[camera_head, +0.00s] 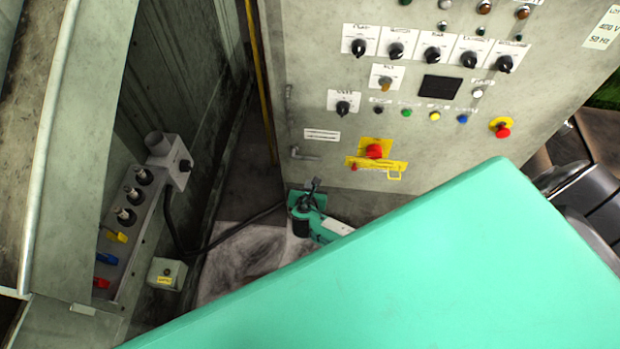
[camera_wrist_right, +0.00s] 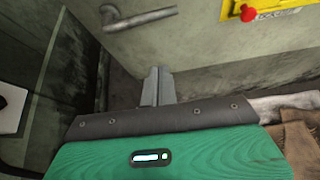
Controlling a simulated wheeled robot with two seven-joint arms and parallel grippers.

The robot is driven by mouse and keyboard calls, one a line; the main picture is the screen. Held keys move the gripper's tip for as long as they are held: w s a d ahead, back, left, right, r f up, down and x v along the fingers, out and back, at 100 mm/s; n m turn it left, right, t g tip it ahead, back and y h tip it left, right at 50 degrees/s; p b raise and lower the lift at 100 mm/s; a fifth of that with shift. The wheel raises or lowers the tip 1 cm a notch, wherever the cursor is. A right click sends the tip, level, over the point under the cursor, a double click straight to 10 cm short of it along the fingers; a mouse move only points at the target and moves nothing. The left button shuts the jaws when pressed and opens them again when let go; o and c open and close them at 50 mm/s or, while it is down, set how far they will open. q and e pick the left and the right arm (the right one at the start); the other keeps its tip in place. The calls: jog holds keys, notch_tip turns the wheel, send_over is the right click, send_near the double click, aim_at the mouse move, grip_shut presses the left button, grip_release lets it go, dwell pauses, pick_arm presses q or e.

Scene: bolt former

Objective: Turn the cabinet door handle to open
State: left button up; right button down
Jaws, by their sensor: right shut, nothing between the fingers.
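The grey cabinet door (camera_head: 230,15) carries a small metal lever handle (camera_head: 305,155) low on its left side, lying roughly horizontal. In the right wrist view the handle (camera_wrist_right: 137,18) is at the top, a bent bar on the door. My right gripper (camera_head: 314,184) is just below the handle in the head view, apart from it. In the wrist view its fingers (camera_wrist_right: 157,78) are together and empty, pointing toward the door below the handle. My left gripper is not in view.
The cabinet front has knobs, buttons, a red emergency stop (camera_head: 502,130) and a yellow-and-red switch (camera_head: 374,151). A control box with levers (camera_head: 130,215) stands at left, with a small grey box (camera_head: 167,273) below it. A black cable (camera_head: 178,240) runs near the floor.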

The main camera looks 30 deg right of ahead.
jog(key=shift+v, duration=0.95)
jog(key=s+d+f+m+g+y, duration=0.2)
jog(key=s+f+m+g+y, duration=0.55)
jog(key=s+f, duration=1.25)
jog(key=s+f+m+g, duration=0.1)
jog(key=s+f+m, duration=0.4)
jog(key=s+m, duration=0.4)
jog(key=s+f+m+h, duration=0.1)
jog(key=s+f+m, duration=0.4)
jog(key=s+m, duration=0.4)
jog(key=s, duration=0.7)
jog(key=shift+a+f+m+g, duration=0.2)
jog(key=shift+f+m+g, duration=0.05)
jog(key=shift+m+g, duration=0.1)
